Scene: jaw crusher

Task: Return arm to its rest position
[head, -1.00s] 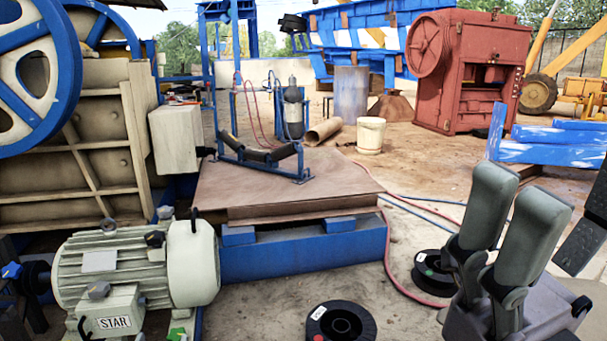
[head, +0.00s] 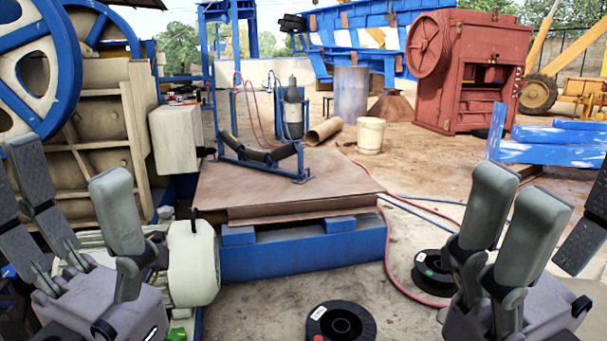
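My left gripper (head: 68,165) stands raised at the lower left of the head view, in front of the cream electric motor (head: 195,262). Its fingers point up and are spread apart, with nothing between them. It hides much of the motor. My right gripper (head: 560,195) stands raised at the lower right, fingers up and apart, also empty. Both grippers appear clear of the things around them.
A blue-based platform (head: 300,250) with a roller frame (head: 262,160) stands in the middle. Black spools (head: 340,322) (head: 434,270) lie on the ground near the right gripper. The jaw crusher's wheel (head: 35,70) is at left; a red machine (head: 470,70) stands behind.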

